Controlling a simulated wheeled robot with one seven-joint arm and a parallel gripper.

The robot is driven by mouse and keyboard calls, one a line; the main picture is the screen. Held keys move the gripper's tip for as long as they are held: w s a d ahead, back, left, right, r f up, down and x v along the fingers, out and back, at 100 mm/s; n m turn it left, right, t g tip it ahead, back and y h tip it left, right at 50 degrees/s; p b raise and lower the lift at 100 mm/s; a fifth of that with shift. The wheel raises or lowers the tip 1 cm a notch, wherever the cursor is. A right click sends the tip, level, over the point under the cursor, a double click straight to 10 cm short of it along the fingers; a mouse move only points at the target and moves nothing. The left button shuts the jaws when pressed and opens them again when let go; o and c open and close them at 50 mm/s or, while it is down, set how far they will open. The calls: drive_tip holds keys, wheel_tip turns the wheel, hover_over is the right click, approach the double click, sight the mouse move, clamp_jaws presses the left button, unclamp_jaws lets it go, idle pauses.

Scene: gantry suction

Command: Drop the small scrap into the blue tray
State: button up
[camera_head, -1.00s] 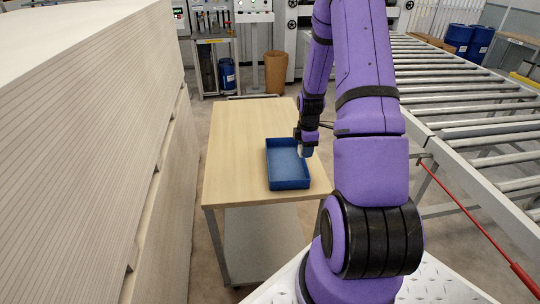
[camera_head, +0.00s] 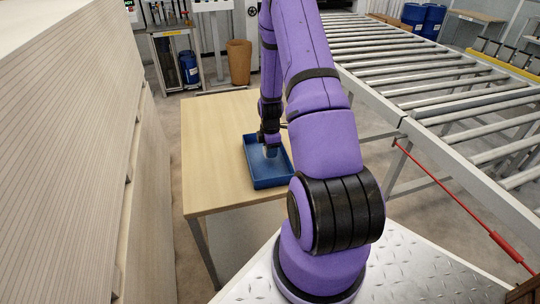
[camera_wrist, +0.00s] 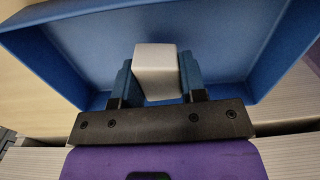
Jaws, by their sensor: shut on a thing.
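The blue tray (camera_head: 256,166) stands on the light wooden table, and its walls also show in the wrist view (camera_wrist: 290,45). My gripper (camera_head: 271,150) is over the tray in the head view. In the wrist view my gripper (camera_wrist: 157,82) is shut on the small scrap (camera_wrist: 157,68), a pale grey-white block between its two blue fingers. The tray floor around the scrap looks bare. I cannot tell how high the scrap is above the tray floor.
The wooden table (camera_head: 212,150) is clear to the left of the tray. A tall stack of pale boards (camera_head: 65,150) stands at the left. A roller conveyor (camera_head: 440,85) runs along the right, with a red bar (camera_head: 450,195) in front. A brown bin (camera_head: 239,62) stands behind.

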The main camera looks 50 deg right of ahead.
drive_tip(key=shift+f, duration=1.45)
drive_tip(key=shift+f, duration=0.15)
drive_tip(key=o, duration=0.9)
